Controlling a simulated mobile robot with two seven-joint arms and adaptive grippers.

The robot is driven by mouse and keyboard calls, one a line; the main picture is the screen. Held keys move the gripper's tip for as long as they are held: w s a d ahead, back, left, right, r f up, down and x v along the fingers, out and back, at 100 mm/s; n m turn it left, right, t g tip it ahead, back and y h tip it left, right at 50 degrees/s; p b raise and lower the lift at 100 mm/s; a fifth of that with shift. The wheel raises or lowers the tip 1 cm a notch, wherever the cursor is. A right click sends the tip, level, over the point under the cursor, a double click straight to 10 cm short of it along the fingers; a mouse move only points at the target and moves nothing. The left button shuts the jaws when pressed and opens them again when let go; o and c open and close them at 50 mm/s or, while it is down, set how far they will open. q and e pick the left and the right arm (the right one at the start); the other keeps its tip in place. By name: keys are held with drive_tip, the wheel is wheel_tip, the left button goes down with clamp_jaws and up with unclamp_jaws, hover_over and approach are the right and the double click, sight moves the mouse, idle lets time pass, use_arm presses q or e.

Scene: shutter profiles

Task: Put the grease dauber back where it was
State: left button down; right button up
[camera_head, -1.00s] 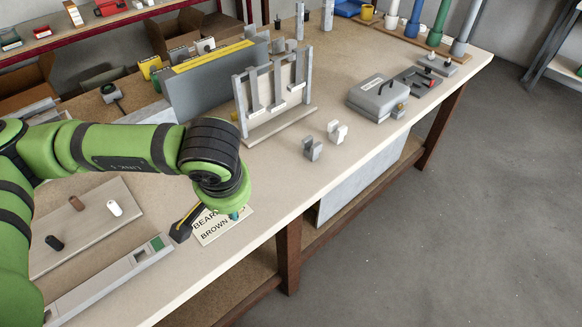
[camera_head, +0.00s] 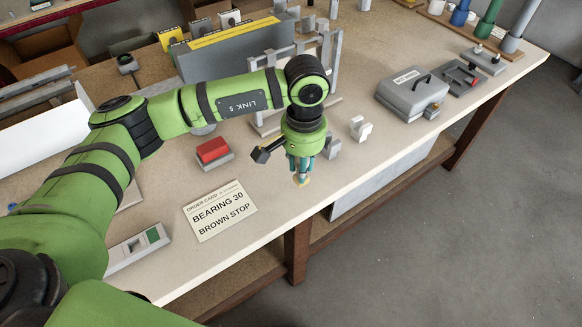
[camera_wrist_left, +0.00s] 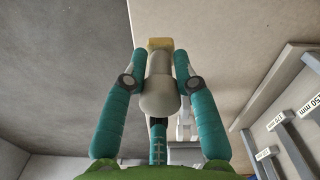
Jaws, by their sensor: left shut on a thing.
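My left gripper (camera_head: 302,172) is shut on the grease dauber (camera_wrist_left: 158,90), above the bench near its front edge. The dauber has a pale grey-beige rounded handle and a yellowish block-like end, which points away from the gripper in the left wrist view. The teal fingers press on both sides of the handle. In the head view only a small yellowish tip of the dauber (camera_head: 302,182) shows below the fingers. I cannot tell whether the tip touches the bench. My right gripper is out of view.
An order card (camera_head: 220,211) reading "BEARING 30, BROWN STOP" lies left of the gripper. A red-topped grey block (camera_head: 213,152) stands behind it. Small grey blocks (camera_head: 360,128), an upright rack (camera_head: 335,75) and a grey case (camera_head: 412,95) stand right and behind.

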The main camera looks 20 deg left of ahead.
use_arm(q)
drive_tip(key=a+f+p, duration=0.1)
drive_tip(key=f, duration=0.2)
drive_tip(key=w+a+f+p, duration=0.1)
drive_tip(key=shift+w+a+f+p, duration=0.1)
drive_tip(key=shift+a+f+p, duration=0.25)
drive_tip(key=shift+f, duration=0.6)
drive_tip(key=shift+f+b, duration=0.2)
drive_tip(key=shift+b, duration=0.1)
drive_tip(key=c, duration=1)
unclamp_jaws()
drive_tip(key=shift+r, duration=0.1)
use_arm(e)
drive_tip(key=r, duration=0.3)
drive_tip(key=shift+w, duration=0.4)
